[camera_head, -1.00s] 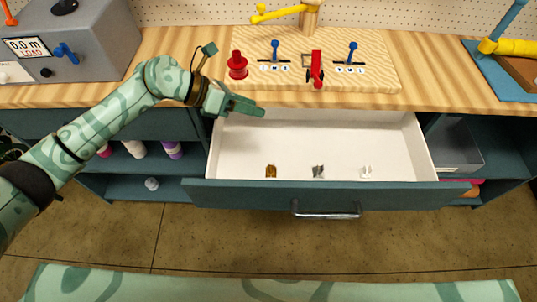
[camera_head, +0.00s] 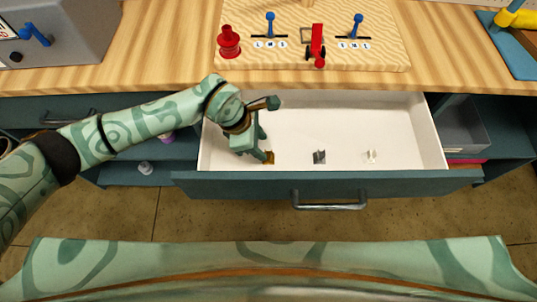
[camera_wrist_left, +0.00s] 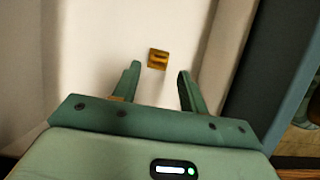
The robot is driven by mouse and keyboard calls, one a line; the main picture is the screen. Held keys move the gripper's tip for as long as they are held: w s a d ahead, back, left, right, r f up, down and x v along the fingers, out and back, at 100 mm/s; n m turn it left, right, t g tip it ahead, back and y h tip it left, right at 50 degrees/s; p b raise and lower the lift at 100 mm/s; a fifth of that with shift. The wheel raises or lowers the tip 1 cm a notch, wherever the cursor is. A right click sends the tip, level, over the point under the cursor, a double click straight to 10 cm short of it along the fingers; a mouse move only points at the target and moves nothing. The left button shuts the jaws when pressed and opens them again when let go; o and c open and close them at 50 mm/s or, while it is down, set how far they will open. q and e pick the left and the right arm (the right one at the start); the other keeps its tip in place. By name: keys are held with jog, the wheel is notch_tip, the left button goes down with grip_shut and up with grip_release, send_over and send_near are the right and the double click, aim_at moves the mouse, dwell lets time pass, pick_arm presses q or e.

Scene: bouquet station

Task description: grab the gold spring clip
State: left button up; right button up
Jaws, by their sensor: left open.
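The gold spring clip (camera_head: 270,157) lies on the white floor of the open drawer, near its front left. In the left wrist view the clip (camera_wrist_left: 158,60) sits just beyond the fingertips, about midway between them. My left gripper (camera_head: 266,151) is inside the drawer, pointing down, right beside the clip in the head view. In the left wrist view its two fingers (camera_wrist_left: 159,72) are spread apart with nothing between them. The fingers partly cover the clip's left side in the head view. My right gripper is not in view.
Red fixtures and blue levers (camera_head: 270,25) stand on the board above.

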aim_at(267, 153)
pick_arm(q)
jog(key=b+x, duration=0.2)
jog(key=x, duration=0.3)
jog(key=shift+a+f, duration=0.1)
jog(key=shift+f, duration=0.1)
jog(key=shift+r, duration=0.15)
jog(key=shift+c, duration=0.3)
grip_shut()
